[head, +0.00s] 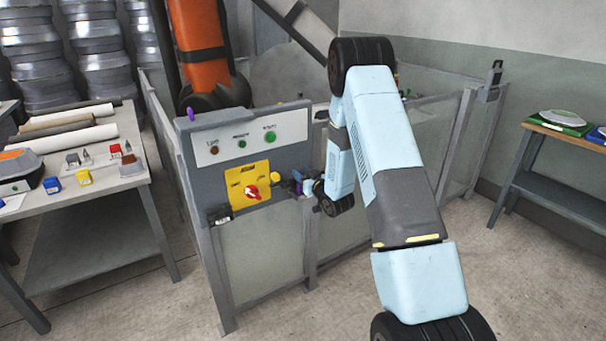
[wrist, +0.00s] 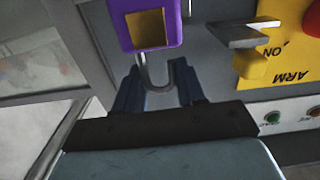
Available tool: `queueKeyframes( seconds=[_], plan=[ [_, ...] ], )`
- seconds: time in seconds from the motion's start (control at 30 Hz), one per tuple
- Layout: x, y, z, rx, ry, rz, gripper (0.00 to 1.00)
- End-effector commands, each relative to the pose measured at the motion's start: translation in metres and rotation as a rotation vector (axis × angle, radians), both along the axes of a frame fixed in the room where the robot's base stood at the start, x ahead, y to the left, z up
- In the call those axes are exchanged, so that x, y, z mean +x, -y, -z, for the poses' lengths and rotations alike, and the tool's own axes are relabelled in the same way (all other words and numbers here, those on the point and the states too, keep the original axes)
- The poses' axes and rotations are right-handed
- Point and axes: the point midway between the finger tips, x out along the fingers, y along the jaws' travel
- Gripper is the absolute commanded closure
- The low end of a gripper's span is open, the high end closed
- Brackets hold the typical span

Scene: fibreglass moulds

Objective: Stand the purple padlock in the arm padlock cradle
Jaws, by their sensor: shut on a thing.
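The purple padlock (wrist: 170,38) shows at the top of the wrist view, with a yellow-brown square on its face. Its grey shackle (wrist: 141,72) points back between the two dark blue fingers of my gripper (wrist: 158,88). My gripper is shut on the padlock at the shackle.
The grey control panel (head: 290,125) has lamps above a red rotary switch (head: 251,192). Mesh-like fence panels (head: 262,245) stand below and right. A workbench (head: 105,195) with small items is at left, a side table (head: 560,138) at right.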

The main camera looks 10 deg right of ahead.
Motion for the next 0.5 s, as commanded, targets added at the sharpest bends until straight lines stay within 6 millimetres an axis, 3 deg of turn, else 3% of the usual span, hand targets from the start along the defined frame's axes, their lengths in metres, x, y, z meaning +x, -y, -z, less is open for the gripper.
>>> queueKeyframes(
  seconds=[0.4,0.43,0.5],
  plan=[
    [0.0,0.0004,0.0013,0.0,0.001,0.0,1.0],
    [0.0,0.0004,0.0013,0.0,0.001,0.001,0.59],
    [0.0,0.0004,0.0013,0.0,0.001,0.001,0.52]
  ],
)
